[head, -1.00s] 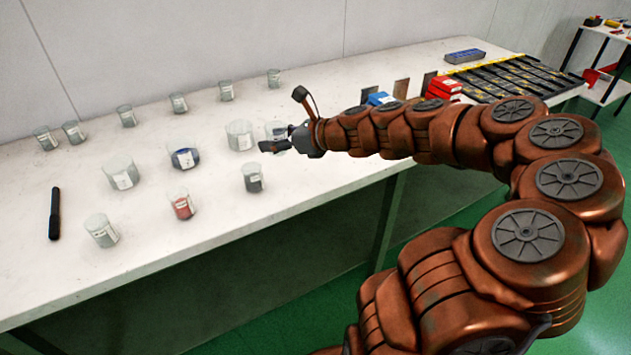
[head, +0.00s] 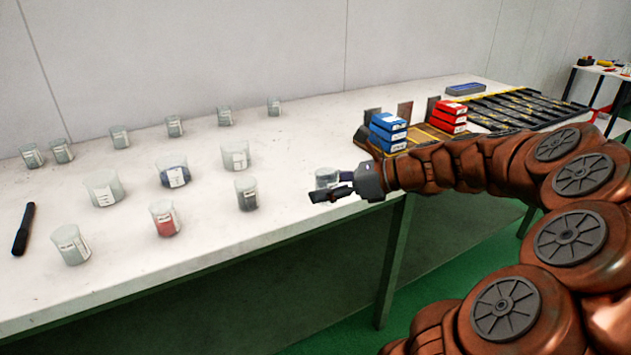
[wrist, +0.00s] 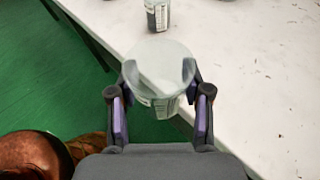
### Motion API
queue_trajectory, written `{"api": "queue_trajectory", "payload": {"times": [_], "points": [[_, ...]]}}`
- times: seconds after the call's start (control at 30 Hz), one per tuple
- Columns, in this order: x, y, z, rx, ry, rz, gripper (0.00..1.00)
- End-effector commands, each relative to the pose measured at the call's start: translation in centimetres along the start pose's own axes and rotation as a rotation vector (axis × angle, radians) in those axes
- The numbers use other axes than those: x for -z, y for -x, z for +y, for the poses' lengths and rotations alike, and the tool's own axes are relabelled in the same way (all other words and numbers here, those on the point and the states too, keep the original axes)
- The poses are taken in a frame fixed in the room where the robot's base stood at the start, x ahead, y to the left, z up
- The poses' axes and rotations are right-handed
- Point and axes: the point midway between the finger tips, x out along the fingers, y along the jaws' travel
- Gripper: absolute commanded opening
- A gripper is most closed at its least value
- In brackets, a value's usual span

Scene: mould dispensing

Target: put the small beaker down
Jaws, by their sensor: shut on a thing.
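The small beaker (head: 326,177) is clear with a pale label. It is held in my gripper (head: 334,194) by the front edge of the white table. In the wrist view the beaker (wrist: 158,66) stands between the two fingers of my gripper (wrist: 160,88), its round top facing the camera. The table edge runs behind it. I cannot tell whether its base touches the tabletop. Part of the beaker is hidden by the fingers in the head view.
A dark-filled beaker (head: 246,194) stands left of my gripper, also seen in the wrist view (wrist: 157,16). A red-filled beaker (head: 165,220) and several others stand further left. Blue boxes (head: 388,132) and red boxes (head: 448,117) are behind my arm. The white tabletop (head: 290,150) behind the beaker is clear.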

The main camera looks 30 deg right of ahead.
Motion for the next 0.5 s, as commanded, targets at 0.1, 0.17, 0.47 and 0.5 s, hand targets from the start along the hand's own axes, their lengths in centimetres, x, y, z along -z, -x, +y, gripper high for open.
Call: {"api": "queue_trajectory", "payload": {"times": [0.1, 0.17, 0.47, 0.5], "points": [[0.0, -1.1, -2.2, -0.002, 0.000, 0.002, 0.13], [0.0, -1.7, -3.2, -0.002, -0.002, 0.001, 0.13], [-0.4, -3.8, -8.0, 0.000, 0.001, 0.003, 0.13], [-0.5, -4.0, -8.6, 0.000, -0.001, 0.002, 0.13]]}}
